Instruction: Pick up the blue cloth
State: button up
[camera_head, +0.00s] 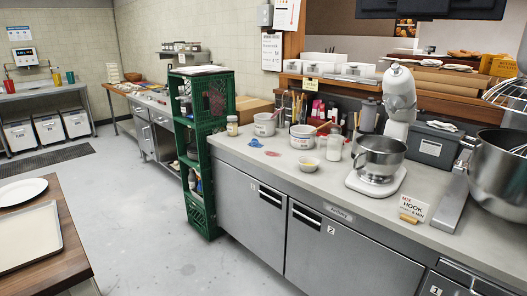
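A small, crumpled-looking blue thing (255,143), which appears to be the blue cloth, lies on the grey counter (240,151) near its left end. A small red-pink piece (272,154) lies just to its right and nearer the front edge. Both are small in the picture, so their folds cannot be made out. My gripper is not in view.
A white jar (232,126), tubs (265,125) and (303,137) and a glass jar (334,148) stand around it. A stand mixer (400,95) is farther right. Green crates (210,150) abut the counter's left end. Open floor (150,200) lies before the cabinets; a wooden table (66,262) is at lower left.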

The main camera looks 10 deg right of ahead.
aim_at(254, 143)
jog(key=u, duration=0.3)
jog(key=i, duration=1.55)
jog(key=u, duration=0.6)
jog(key=i, duration=1.45)
jog(key=u, duration=0.2)
